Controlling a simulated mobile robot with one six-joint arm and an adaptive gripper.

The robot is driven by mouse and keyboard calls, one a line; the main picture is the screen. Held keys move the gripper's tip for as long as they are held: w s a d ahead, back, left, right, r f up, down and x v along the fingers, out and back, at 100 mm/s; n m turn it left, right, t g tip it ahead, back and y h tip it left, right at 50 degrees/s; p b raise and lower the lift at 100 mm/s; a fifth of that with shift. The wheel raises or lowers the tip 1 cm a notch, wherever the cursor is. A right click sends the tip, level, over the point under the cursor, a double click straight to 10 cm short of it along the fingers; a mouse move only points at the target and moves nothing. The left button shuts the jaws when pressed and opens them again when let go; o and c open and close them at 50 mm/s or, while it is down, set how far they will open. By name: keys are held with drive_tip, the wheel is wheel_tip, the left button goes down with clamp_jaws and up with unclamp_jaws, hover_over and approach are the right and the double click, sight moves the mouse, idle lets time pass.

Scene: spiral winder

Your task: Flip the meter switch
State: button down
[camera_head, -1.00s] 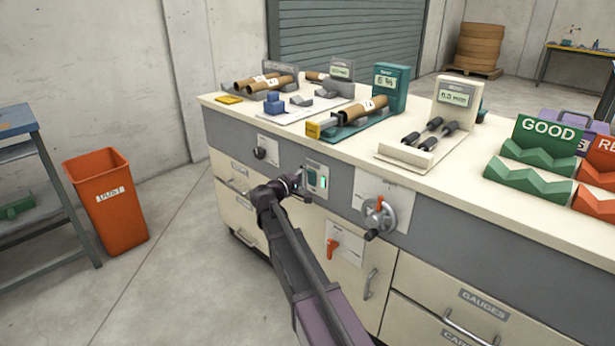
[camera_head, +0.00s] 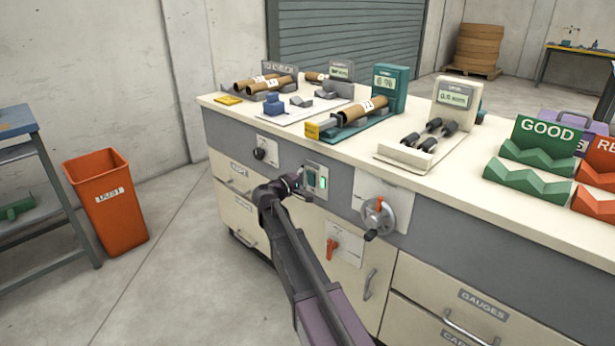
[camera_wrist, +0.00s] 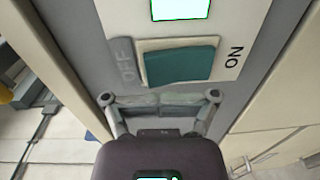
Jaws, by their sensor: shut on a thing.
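The meter switch (camera_head: 310,178) is a teal rocker on a small grey plate in the cabinet's front. A green lit window (camera_head: 323,183) is beside it. In the wrist view the rocker (camera_wrist: 180,66) lies between the words OFF and ON, below the bright window (camera_wrist: 180,8). I cannot tell which side is pressed in. My gripper (camera_head: 296,184) is close in front of the plate, just left of and below the rocker.
A black knob (camera_head: 259,154) is left of the switch. A handwheel (camera_head: 379,216) and a red lever (camera_head: 332,246) are to the right. The worktop (camera_head: 440,185) above carries meters and tubes. An orange bin (camera_head: 108,200) stands left; open floor lies between.

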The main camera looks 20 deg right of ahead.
drive_tip(key=shift+s+a, duration=0.1)
drive_tip(key=shift+a, duration=0.05)
drive_tip(key=f+b+v, duration=0.1)
drive_tip(key=f+v, duration=0.1)
drive_tip(key=v, duration=1.1)
drive_tip(key=shift+a+b, duration=0.3)
drive_tip(key=shift+b, duration=0.05)
drive_tip(key=shift+s, duration=0.15)
drive_tip(key=c, duration=0.9)
unclamp_jaws()
drive_tip(key=shift+f, duration=0.15)
clamp_jaws()
drive_tip(key=b, duration=0.1)
drive_tip(key=a+h+b, duration=0.1)
drive_tip(key=b, duration=0.1)
drive_tip(key=shift+s+a+f+t+b, duration=0.15)
drive_tip(key=shift+s+a+t+b, duration=0.15)
drive_tip(key=shift+s+t, duration=0.1)
